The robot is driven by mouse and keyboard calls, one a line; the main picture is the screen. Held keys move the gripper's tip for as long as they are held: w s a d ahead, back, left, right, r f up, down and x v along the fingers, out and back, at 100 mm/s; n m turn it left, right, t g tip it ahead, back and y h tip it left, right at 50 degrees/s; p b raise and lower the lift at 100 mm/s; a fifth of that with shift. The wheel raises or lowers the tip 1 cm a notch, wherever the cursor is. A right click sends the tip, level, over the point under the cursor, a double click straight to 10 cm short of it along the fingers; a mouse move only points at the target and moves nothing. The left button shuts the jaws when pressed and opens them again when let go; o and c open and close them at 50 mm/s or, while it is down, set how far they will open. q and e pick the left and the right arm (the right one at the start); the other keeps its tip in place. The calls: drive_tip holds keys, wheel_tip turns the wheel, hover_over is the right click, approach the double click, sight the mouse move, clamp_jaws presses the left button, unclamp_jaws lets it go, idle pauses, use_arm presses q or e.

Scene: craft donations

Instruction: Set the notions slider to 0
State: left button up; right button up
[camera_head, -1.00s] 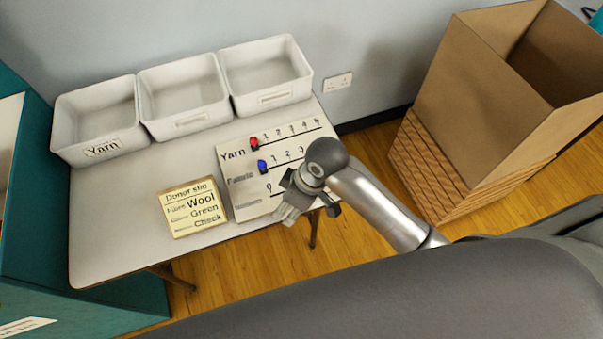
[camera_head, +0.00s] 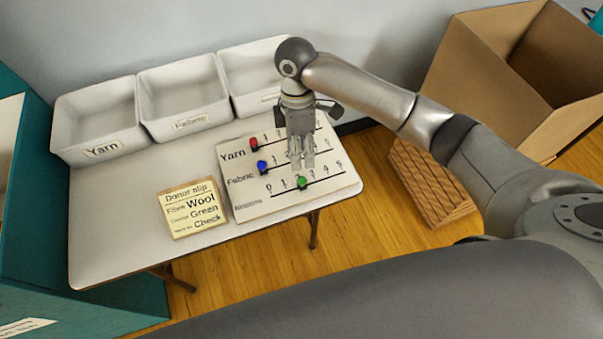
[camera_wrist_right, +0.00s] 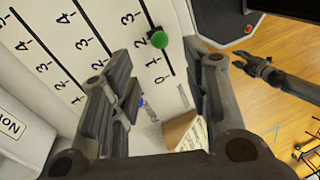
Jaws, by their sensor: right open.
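The slider board (camera_head: 240,207) lies on the table with Yarn, Fabric and Notions rows. The green notions slider (camera_head: 302,182) sits at about 2 on the bottom row, and also shows in the right wrist view (camera_wrist_right: 159,40). The red yarn slider (camera_head: 254,145) and the blue fabric slider (camera_head: 262,167) are at the left ends of their rows. My right gripper (camera_head: 301,165) points down, open and empty, over the board just behind the green slider. What seems to be my left gripper (camera_wrist_right: 257,66) shows small in the right wrist view; its jaws are unclear.
A donor slip (camera_head: 192,208) reading Wool, Green, Check stands left of the board. White bins labelled Yarn (camera_head: 101,148) and Fabric (camera_head: 190,123), plus a third (camera_head: 245,60) partly behind my arm, line the back. A cardboard box (camera_head: 490,75) stands right of the table.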

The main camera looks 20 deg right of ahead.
sight(302, 177)
drive_tip(key=f, duration=0.3)
drive_tip(key=s+f, duration=0.1)
drive_tip(key=f, duration=0.4)
drive_tip(key=shift+s+a+f, duration=0.1)
drive_tip(key=shift+s+f, duration=0.2)
clamp_jaws()
